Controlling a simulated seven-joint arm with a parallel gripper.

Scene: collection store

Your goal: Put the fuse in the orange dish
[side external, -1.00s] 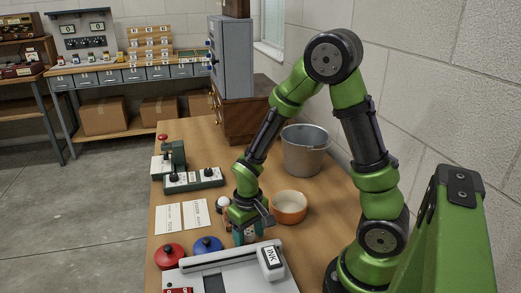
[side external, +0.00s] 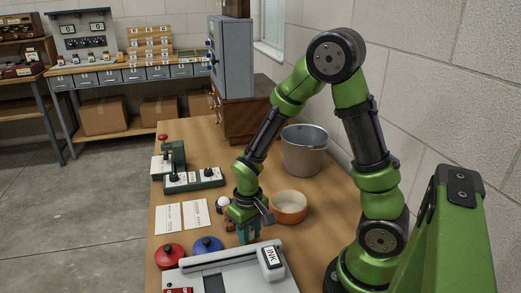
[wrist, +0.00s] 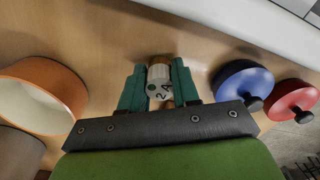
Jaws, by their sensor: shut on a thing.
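The fuse (wrist: 159,82) is a small whitish cylinder with copper-coloured ends and dark markings. In the wrist view it sits between the two teal fingers of my gripper (wrist: 160,88), which is shut on it. In the side view my gripper (side external: 243,232) points down at the table just behind the white machine, and the fuse is not clearly seen there. The orange dish (side external: 289,207) stands on the table to the right of my gripper, apart from it. It also shows at the left edge of the wrist view (wrist: 62,76), with a pale inside and nothing seen in it.
A blue-lidded pot (side external: 208,246) and a red-lidded pot (side external: 169,256) stand left of my gripper. The white machine with an INK block (side external: 270,256) is in front. A metal bucket (side external: 304,152) stands behind the dish. Cards (side external: 195,214) and a switch box (side external: 193,180) lie at left.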

